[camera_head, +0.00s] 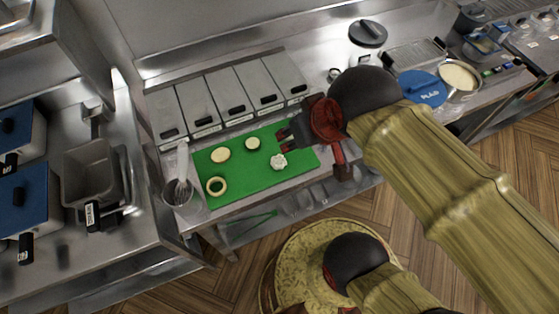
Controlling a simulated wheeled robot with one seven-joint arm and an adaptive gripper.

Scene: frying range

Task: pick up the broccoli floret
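A small, pale, knobbly piece (278,162), which looks like the floret, lies on the green cutting board (240,191) towards its right part. It is whitish rather than clearly green. My gripper (281,141) is just above and behind it in the picture, reaching in from the right. Its two dark fingertips appear spread apart with nothing between them. The floret shows whole and looks apart from the fingers. The height of the gripper over the board is hard to judge.
A pot (459,80) and blue lid (422,88) are at right.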

